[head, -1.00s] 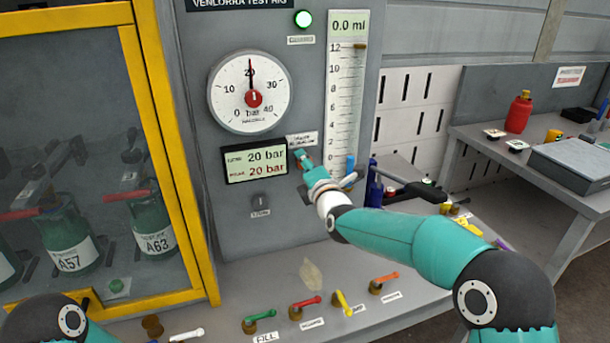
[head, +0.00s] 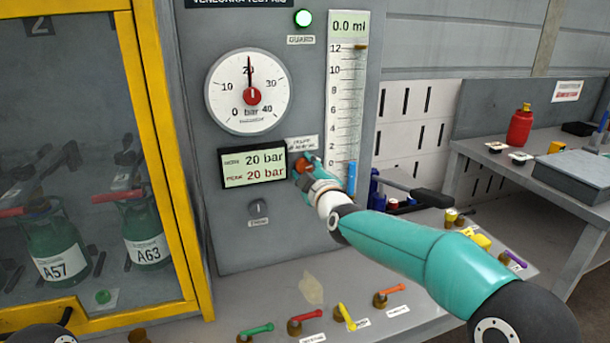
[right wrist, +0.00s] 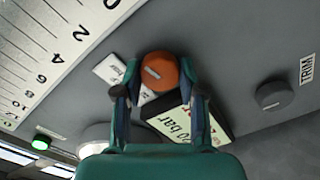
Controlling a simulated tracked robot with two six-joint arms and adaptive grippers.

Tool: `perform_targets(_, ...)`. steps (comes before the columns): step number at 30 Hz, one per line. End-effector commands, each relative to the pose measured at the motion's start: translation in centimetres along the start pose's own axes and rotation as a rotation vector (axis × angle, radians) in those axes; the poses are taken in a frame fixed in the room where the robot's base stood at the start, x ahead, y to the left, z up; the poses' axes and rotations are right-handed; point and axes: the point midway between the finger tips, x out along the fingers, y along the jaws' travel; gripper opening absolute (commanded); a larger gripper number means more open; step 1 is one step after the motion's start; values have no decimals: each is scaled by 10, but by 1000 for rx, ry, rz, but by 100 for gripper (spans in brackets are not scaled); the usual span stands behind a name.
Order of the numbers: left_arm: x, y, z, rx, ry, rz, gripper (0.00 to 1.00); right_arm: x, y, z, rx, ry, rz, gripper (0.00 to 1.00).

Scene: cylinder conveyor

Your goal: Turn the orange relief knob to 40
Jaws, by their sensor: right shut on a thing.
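The orange relief knob (right wrist: 159,74) sits on the grey panel, between the fingers of my right gripper (right wrist: 160,90) in the right wrist view. The fingers are shut on its sides. In the head view the knob (head: 302,165) is mostly covered by my right gripper (head: 308,172). The display (head: 252,166) reads 20 bar on both lines. The dial gauge (head: 248,92) has its needle pointing at 20, straight up. My left gripper is not in view; only a part of my left arm shows at the bottom left edge.
A grey trim knob (head: 258,208) is below the display. A graduated tube (head: 345,100) reads 0.0 ml. Several coloured valve levers, one of them green (head: 257,328), line the ledge. A yellow-framed cabinet (head: 170,160) with green cylinders stands at the left.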

Motion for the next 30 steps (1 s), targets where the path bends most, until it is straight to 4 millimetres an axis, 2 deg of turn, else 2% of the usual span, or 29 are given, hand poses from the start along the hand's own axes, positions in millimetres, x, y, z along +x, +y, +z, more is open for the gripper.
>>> perform_targets(1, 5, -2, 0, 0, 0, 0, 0, 0, -6, 7, 46, -8, -9, 5)
perform_targets(30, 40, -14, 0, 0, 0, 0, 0, 1, -8, 9, 966, -17, -9, 5)
